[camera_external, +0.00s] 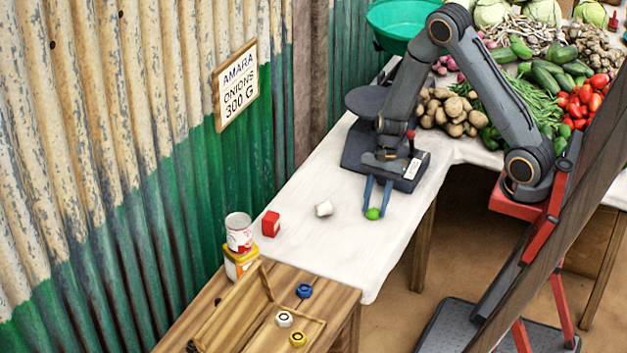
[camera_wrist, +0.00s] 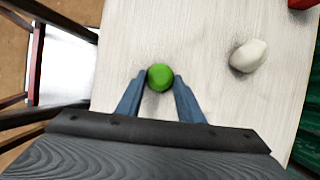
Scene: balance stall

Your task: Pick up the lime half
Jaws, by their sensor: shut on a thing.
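The lime half (camera_external: 373,214) is small, bright green and rounded, near the right edge of the white table. My gripper (camera_external: 373,208) points down over it, with its two blue fingers on either side. In the wrist view, the lime half (camera_wrist: 160,77) sits between the fingertips of my gripper (camera_wrist: 160,80), and the fingers are shut on it. It is at or close to the table surface; I cannot tell whether there is a gap under it. Its cut face does not show.
A white lump (camera_external: 324,208) and a red box (camera_external: 271,223) are left of my gripper. A dark scale (camera_external: 405,165) stands just behind it. Vegetables fill the back right.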

